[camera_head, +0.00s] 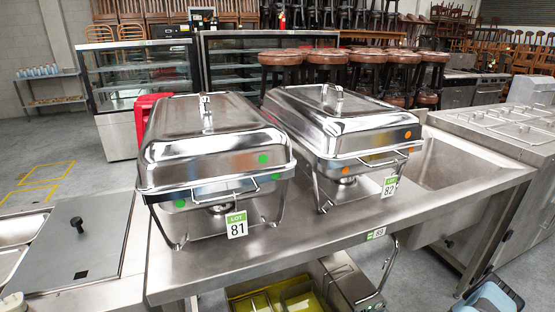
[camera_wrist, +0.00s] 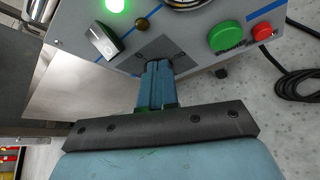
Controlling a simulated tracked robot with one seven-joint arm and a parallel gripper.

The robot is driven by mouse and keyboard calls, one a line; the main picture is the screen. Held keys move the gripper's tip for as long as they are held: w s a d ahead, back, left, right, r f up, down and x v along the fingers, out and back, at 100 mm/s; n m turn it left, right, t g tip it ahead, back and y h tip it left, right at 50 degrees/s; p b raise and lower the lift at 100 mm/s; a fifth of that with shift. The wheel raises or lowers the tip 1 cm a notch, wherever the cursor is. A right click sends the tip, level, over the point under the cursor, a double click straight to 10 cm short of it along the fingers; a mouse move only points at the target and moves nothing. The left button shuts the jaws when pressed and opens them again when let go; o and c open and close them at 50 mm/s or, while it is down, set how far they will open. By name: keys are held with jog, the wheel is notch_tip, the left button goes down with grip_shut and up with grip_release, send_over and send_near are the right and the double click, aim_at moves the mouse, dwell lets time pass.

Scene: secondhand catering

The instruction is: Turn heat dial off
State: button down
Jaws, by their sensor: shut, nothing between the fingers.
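In the wrist view, a grey control panel (camera_wrist: 185,35) fills the top. The fingers cover part of that plate, so any dial there is hidden. Contact with the panel cannot be made out.
A green light (camera_wrist: 115,5) is lit on the panel. A green button (camera_wrist: 226,36) and a red button (camera_wrist: 262,31) sit to the right, with a black cable (camera_wrist: 297,87) beyond. In the head view, two chafing dishes (camera_head: 212,140) (camera_head: 345,125) stand on a steel table (camera_head: 290,245).

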jog(key=shift+s+a+r, duration=0.15)
jog(key=shift+a+r, duration=0.05)
jog(key=shift+a, duration=0.2)
jog(key=shift+s+a+r, duration=0.15)
jog(key=shift+a, duration=0.25)
dwell(0.4)
jog(key=shift+r, duration=0.15)
jog(key=s+d, duration=0.2)
jog(key=s, duration=0.3)
jog(key=shift+s+d+r, duration=0.25)
jog(key=shift+s, duration=0.05)
jog(key=shift+f, duration=0.1)
dwell(0.4)
jog(key=w+f, duration=0.1)
jog(key=w, duration=0.5)
jog(key=shift+w+a+f, duration=0.2)
jog(key=shift+w+f, duration=0.15)
dwell(0.7)
jog(key=shift+a, duration=0.1)
dwell(0.4)
